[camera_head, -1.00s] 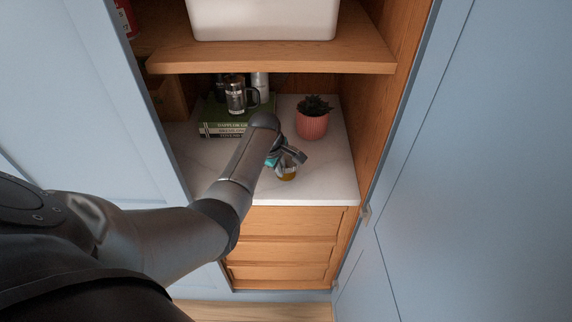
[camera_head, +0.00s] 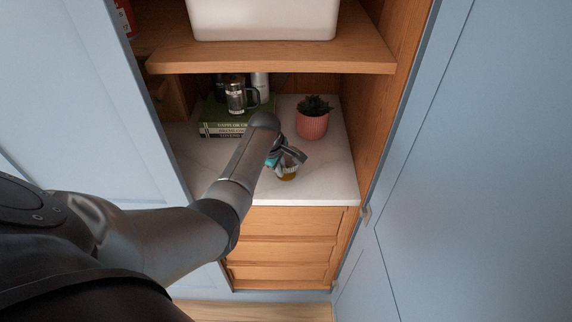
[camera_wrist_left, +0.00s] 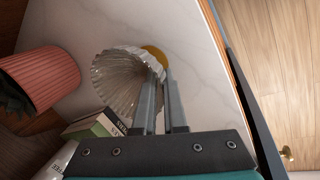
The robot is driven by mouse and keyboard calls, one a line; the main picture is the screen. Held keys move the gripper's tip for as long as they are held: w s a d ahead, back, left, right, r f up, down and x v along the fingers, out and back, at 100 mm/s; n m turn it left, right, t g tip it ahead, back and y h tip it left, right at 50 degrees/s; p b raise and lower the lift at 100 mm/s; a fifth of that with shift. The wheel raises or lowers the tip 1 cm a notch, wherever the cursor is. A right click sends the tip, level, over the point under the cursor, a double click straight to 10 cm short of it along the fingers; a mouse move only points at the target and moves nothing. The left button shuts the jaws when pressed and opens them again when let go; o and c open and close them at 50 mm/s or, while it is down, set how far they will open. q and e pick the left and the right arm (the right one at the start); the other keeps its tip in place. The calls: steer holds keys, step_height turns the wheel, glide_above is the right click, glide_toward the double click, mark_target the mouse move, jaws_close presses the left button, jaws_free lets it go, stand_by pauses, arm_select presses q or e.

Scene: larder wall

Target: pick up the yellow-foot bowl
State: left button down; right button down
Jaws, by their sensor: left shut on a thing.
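The yellow-foot bowl (camera_wrist_left: 118,78) is pale, ribbed and glassy, with a round yellow foot (camera_wrist_left: 154,55). It is tipped relative to the wrist view, its hollow facing left and its foot to the right. In the head view the bowl (camera_head: 288,172) shows small at the front of the white counter, partly hidden by my gripper. My left gripper (camera_head: 288,160) is shut on the bowl. In the left wrist view its two fingers (camera_wrist_left: 160,82) reach the bowl's wall close to the foot. I cannot tell whether the foot touches the counter. My right gripper is not in view.
A pink ribbed plant pot (camera_head: 311,125) stands behind and right of the bowl. Stacked books (camera_head: 222,128) with a glass press (camera_head: 238,98) on top stand at the back left. A wooden shelf (camera_head: 270,57) with a white bin (camera_head: 264,20) hangs above. The right cabinet wall (camera_head: 385,110) is close.

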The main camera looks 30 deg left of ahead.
arm_select(q)
steer(key=shift+r, duration=0.1)
steer(key=shift+r, duration=0.25)
steer(key=p+v, duration=0.1)
steer(key=v, duration=0.2)
steer(key=shift+w, duration=0.1)
steer(key=s+d+p, duration=0.1)
steer(key=s, duration=1.6)
steer(key=shift+p, duration=0.3)
